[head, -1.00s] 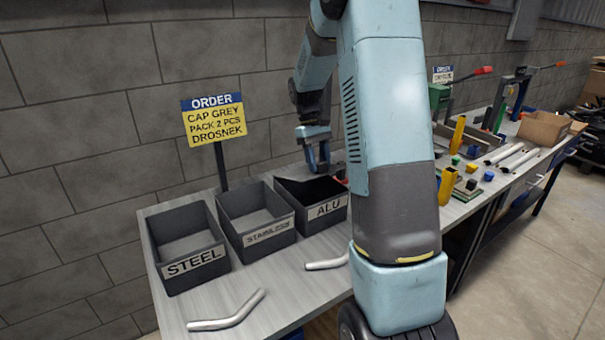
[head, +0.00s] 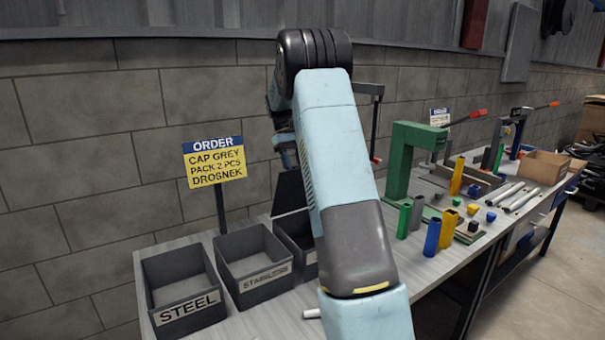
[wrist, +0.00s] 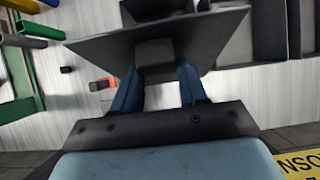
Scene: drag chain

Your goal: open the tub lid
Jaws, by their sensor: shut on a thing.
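The tub lid (wrist: 215,30) is a dark grey plate with a block-like knob (wrist: 155,52), close ahead in the wrist view. My gripper (wrist: 157,78) has its two blue fingers shut on this knob. In the head view the lid (head: 288,190) shows as a dark panel raised steeply at the back of the third tub (head: 291,238). That tub's front and label are mostly hidden behind my arm. In the head view my gripper is largely hidden behind my arm. I cannot tell whether the lid touches the tub's rim.
Open tubs marked STEEL (head: 187,312) and STAINLESS (head: 262,287) stand to the left. An order sign (head: 214,164) stands behind them. A green press (head: 402,160), coloured blocks, metal tubes (head: 508,194) and a cardboard box (head: 545,166) occupy the bench to the right.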

